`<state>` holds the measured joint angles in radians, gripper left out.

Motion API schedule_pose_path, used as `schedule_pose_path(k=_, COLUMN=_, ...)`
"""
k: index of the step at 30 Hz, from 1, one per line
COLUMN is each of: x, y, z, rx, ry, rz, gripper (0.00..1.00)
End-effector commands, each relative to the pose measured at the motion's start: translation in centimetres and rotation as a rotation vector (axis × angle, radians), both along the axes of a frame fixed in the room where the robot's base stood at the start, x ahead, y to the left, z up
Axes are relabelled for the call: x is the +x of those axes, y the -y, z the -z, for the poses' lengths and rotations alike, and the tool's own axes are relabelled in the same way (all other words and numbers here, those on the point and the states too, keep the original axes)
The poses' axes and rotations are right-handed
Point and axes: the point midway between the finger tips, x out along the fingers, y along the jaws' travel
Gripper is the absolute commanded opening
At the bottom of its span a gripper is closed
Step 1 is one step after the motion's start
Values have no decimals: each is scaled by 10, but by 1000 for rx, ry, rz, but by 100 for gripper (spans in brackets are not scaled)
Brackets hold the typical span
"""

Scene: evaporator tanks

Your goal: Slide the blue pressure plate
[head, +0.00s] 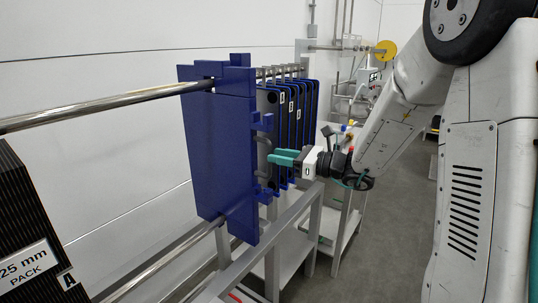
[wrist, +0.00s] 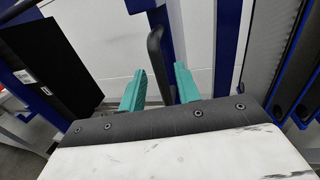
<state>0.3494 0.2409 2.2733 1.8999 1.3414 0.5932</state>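The blue pressure plate (head: 218,150) stands upright on the steel rails, left of centre in the head view. A dark bar handle (head: 265,150) is on its right side. My gripper (head: 274,157) has teal fingers and reaches in from the right to this handle. In the wrist view the handle (wrist: 155,45) rises between the two teal fingertips of my gripper (wrist: 160,70). The fingers are apart, with visible gaps beside the handle, so my gripper is open around it. Whether either finger touches the handle is unclear.
Several dark, blue-edged plates (head: 291,115) hang behind the pressure plate. A black pack (head: 22,225) labelled 25 mm stands at the near left. The upper rail (head: 110,106) is bare between pack and plate. A grey metal frame (head: 282,225) runs below.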

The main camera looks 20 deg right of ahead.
Motion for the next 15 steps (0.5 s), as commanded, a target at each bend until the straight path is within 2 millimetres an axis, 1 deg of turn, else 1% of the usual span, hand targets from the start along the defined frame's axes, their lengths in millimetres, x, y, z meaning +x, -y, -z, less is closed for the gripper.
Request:
schedule_pose_path(k=1, x=5, y=-7, z=0, rx=0, ry=0, rz=-4, gripper=33)
schedule_pose_path(k=6, x=19, y=-22, z=0, rx=-1, ry=1, rz=-4, gripper=33)
schedule_pose_path(k=10, x=24, y=-27, z=0, rx=-1, ry=1, rz=-3, gripper=33)
schedule_pose_path(k=15, x=25, y=-28, z=0, rx=-1, ry=1, rz=-2, gripper=33)
